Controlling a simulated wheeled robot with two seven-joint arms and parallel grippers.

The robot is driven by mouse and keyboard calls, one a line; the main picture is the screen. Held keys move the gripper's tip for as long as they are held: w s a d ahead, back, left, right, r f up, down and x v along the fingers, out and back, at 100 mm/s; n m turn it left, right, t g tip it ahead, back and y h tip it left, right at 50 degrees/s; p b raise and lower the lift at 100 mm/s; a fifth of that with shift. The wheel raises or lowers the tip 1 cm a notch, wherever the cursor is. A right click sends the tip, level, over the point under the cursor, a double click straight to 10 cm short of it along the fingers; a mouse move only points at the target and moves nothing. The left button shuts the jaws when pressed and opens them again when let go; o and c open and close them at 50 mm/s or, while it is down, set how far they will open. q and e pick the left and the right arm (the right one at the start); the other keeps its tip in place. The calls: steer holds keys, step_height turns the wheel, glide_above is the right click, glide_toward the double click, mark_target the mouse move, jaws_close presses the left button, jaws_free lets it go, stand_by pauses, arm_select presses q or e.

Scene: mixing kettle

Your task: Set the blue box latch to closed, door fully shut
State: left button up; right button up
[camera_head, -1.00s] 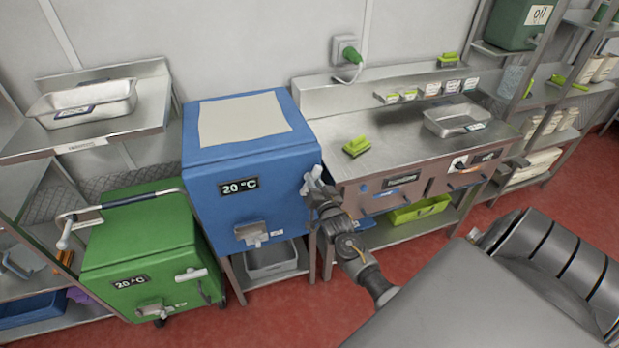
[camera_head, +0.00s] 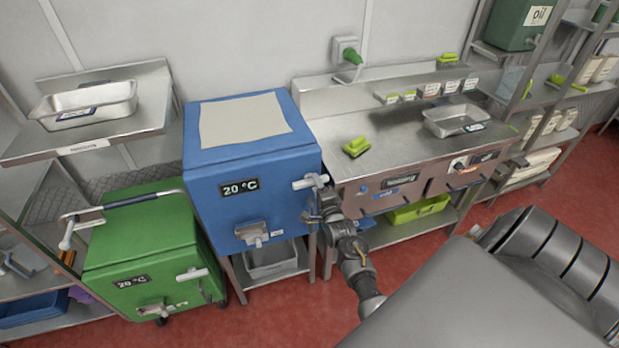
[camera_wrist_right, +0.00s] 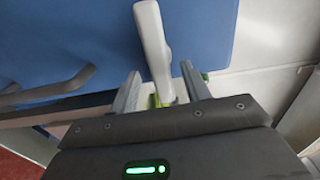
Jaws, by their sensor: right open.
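The blue box (camera_head: 255,205) stands left of centre in the head view, with a 20 °C display on its front. Its door looks flush with the body. The white latch handle (camera_head: 306,183) at the front's upper right edge lies about level. My right gripper (camera_head: 318,194) is at the latch and partly covers its right end. In the right wrist view the latch handle (camera_wrist_right: 152,40) reaches down between the two open fingers of my right gripper (camera_wrist_right: 160,80), with gaps visible on both sides. My left gripper is not in view.
A green box (camera_head: 150,245) with a similar white handle stands at the lower left. A steel counter (camera_head: 400,140) with drawers adjoins the blue box on the right. A grey bracket handle (camera_head: 255,232) juts from the blue front. Red floor lies in front.

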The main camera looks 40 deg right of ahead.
steer(key=p+v, duration=0.2)
steer(key=v, duration=0.4)
steer(key=shift+s+p, duration=0.15)
steer(key=shift+p, duration=0.25)
steer(key=shift+a, duration=0.1)
steer(key=s+a+f+n+g+y+b, duration=0.1)
steer(key=s+a+f+n+g+y, duration=0.25)
steer(key=f, duration=0.65)
steer(key=s+a+f+n+g+b, duration=0.2)
steer(key=s+a+f+n, duration=0.4)
steer(key=f, duration=0.5)
steer(key=s+a+f+n+g+y+b, duration=0.1)
steer(key=s+a+f+n+g+y, duration=0.15)
steer(key=f+n, duration=0.6)
steer(key=s+a+f+n+g+b, duration=0.1)
steer(key=s+f+n+g+b, duration=0.1)
steer(key=s+f, duration=0.5)
steer(key=s+a+f+n+g+b, duration=0.1)
steer(key=s+f+n+g+b, duration=0.1)
steer(key=s+f, duration=0.6)
steer(key=s+a+f+n+g+b, duration=0.1)
steer(key=s+f+g+b, duration=0.3)
steer(key=s, duration=1.4)
step_height(320, 180, down, 4)
steer(key=shift+s+f+n+b, duration=0.1)
steer(key=shift+s+n+b, duration=0.25)
steer(key=shift+n, duration=0.15)
